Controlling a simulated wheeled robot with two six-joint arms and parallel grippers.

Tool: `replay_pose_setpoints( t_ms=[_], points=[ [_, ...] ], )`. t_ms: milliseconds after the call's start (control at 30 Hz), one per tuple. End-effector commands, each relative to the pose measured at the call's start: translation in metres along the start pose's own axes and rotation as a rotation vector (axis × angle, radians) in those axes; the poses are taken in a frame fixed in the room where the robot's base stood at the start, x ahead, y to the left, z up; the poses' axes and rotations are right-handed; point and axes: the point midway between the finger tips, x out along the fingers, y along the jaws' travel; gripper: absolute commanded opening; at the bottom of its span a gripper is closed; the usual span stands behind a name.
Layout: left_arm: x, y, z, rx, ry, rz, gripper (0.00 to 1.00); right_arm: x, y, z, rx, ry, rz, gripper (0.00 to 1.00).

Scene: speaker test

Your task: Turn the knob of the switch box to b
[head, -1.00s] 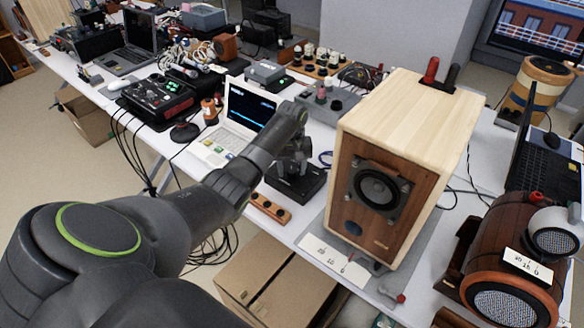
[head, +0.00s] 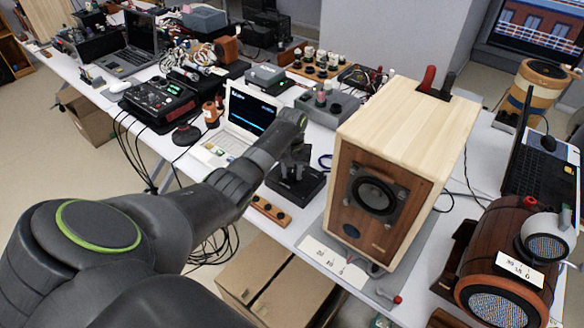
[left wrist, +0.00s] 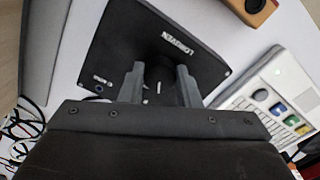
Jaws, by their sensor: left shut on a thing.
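The switch box, a low black box (head: 296,186), stands on the white table left of the wooden speaker. It also shows in the left wrist view (left wrist: 115,45), with white lettering along one edge. My left gripper (head: 292,158) is over the box, pointing down. In the left wrist view, its two fingers (left wrist: 160,78) are on either side of the dark knob (left wrist: 160,73) and shut on it. A short white mark shows between the fingers. The position letters are too small or hidden to read. My right gripper is not in view.
A large wooden speaker (head: 408,150) stands close on the right. A small white laptop (head: 245,118) is behind and left of the box. A wooden strip with dark knobs (head: 270,211) lies at the front edge. Cables hang below the table.

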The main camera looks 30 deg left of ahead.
Motion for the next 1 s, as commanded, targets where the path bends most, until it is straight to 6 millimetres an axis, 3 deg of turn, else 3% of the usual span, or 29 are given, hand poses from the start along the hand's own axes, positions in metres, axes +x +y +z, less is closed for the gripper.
replay_pose_setpoints(
  t_ms=[100, 500, 1000],
  points=[
    [-0.004, 0.000, 0.000, 0.101, -0.001, 0.000, 0.07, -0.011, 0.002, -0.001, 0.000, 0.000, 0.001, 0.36],
    [-0.002, -0.001, -0.001, 0.386, 0.001, -0.001, 0.07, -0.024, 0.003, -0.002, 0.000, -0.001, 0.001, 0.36],
    [-0.002, -0.001, -0.002, 0.500, 0.004, -0.001, 0.07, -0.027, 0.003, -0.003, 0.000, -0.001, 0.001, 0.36]
  ],
)
